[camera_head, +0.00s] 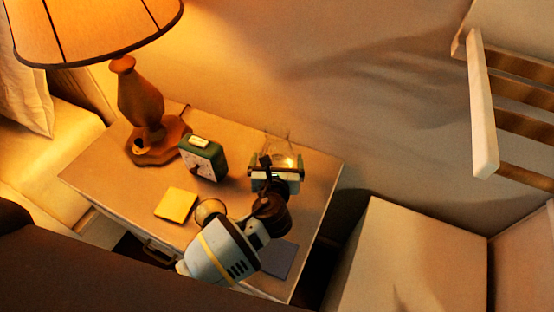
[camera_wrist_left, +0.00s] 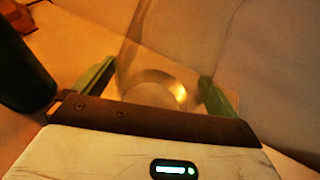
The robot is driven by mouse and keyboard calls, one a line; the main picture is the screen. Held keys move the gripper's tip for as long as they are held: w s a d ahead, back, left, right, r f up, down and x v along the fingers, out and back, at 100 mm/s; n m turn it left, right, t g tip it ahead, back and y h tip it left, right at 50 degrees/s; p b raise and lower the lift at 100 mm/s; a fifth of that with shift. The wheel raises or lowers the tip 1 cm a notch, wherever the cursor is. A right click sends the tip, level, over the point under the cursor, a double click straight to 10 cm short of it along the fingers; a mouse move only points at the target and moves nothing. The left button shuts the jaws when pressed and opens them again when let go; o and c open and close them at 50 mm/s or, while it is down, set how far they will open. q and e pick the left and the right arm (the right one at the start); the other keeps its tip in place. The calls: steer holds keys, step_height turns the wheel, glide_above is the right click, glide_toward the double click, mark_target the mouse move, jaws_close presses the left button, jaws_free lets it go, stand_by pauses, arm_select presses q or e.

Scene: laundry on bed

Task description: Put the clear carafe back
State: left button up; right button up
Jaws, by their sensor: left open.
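The clear carafe (camera_head: 278,148) stands on the nightstand (camera_head: 318,180), near its back right side. It is see-through and its outline is faint. My left gripper (camera_head: 277,163) is at the carafe, with its green fingers apart and the gripper body hiding the carafe's near side. In the left wrist view, the carafe's round glass base (camera_wrist_left: 162,88) shows between the two open fingertips (camera_wrist_left: 158,84). Whether either finger touches the glass I cannot tell. My right gripper is not in view.
A green clock (camera_head: 203,159) stands left of the gripper; a lamp (camera_head: 142,95) is farther left. A yellow notepad (camera_head: 176,205), a round glass-like thing (camera_head: 208,211) and a bluish flat item (camera_head: 278,259) lie nearer the front. The wall rises behind.

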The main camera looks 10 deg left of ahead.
arm_select(q)
steer(key=shift+s+r, duration=0.1)
steer(key=shift+r, duration=0.1)
steer(key=p+v, duration=0.1)
steer(key=v, duration=1)
steer(key=shift+s+p, duration=0.35)
steer(key=shift+s, duration=0.05)
